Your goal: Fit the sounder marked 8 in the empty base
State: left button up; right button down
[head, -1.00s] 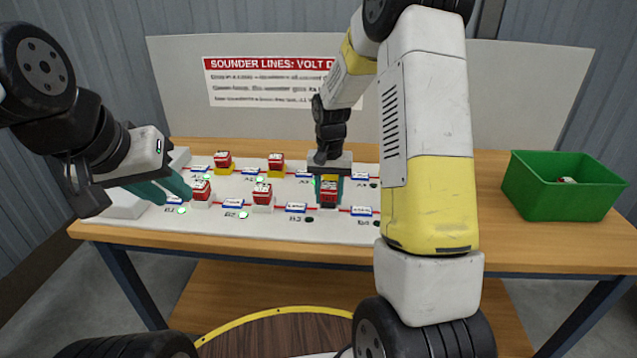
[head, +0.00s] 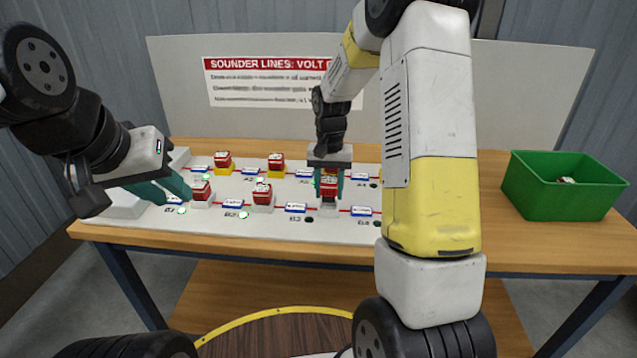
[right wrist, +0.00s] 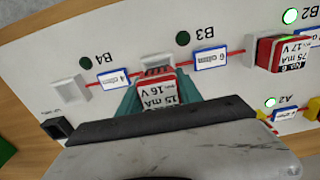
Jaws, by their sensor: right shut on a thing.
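My right gripper (head: 329,185) is shut on a red sounder (head: 329,183), over the B3 position in the front row. In the right wrist view the held sounder (right wrist: 158,92) sits between the teal fingers, its label reading 15 mA, min 16 V. Its number is not readable. A white base (right wrist: 157,60) shows right at its edge; I cannot tell whether the sounder is seated in it. The B3 lamp (right wrist: 182,38) is dark. Another white base (right wrist: 70,89), with no sounder, is at B4. My left gripper (head: 168,190) is open and empty, left of the front row.
Other red sounders stand on the board (head: 270,226), including one at B2 (head: 263,194) and one at the back (head: 276,162). Blue-and-white resistor blocks sit between them. A green bin (head: 565,195) with something small inside stands at right. My right arm hides part of the board.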

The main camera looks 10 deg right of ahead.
jog(key=shift+r, duration=1.4)
jog(key=shift+s, duration=0.1)
